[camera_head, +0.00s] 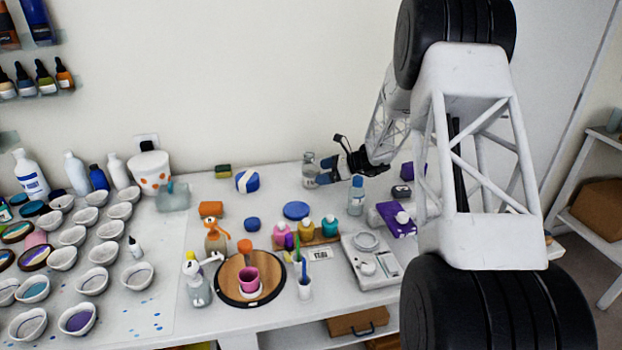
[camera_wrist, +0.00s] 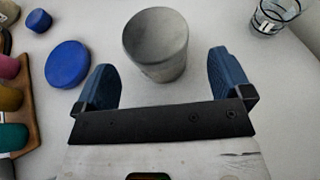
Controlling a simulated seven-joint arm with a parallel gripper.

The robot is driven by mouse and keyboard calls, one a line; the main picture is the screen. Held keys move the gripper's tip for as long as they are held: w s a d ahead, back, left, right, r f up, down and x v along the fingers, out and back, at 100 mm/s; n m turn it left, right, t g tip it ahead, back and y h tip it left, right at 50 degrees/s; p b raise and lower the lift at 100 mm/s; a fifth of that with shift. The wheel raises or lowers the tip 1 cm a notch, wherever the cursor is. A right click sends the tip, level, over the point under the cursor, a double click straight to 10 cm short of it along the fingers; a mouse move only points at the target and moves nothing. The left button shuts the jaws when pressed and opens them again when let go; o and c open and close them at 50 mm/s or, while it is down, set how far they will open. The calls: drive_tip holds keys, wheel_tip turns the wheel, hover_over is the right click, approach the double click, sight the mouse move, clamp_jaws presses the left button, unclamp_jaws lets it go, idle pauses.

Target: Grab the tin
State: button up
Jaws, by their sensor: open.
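The tin (camera_wrist: 155,50) is a plain grey, round, open-topped container, seen in the wrist view standing upright on the white table. My gripper (camera_wrist: 163,78) is open, with one blue finger to the left of the tin and one to the right. The tin's lower part lies between or just beyond the fingertips, with a visible gap on both sides. In the head view my gripper (camera_head: 326,172) is low over the back of the table, pointing left. I cannot make out the tin there; the gripper may hide it.
A blue disc (camera_wrist: 67,64) lies left of the left finger. A clear glass jar (camera_wrist: 268,16) stands at the upper right, and it also shows in the head view (camera_head: 308,172). Small coloured bottles (camera_head: 304,226) stand nearer the front. Several bowls fill the table's left side.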

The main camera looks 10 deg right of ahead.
sight(312, 175)
drive_tip(key=shift+x, duration=2.45)
drive_tip(key=shift+s, duration=0.1)
drive_tip(key=c, duration=1.1)
drive_tip(key=shift+r, duration=5)
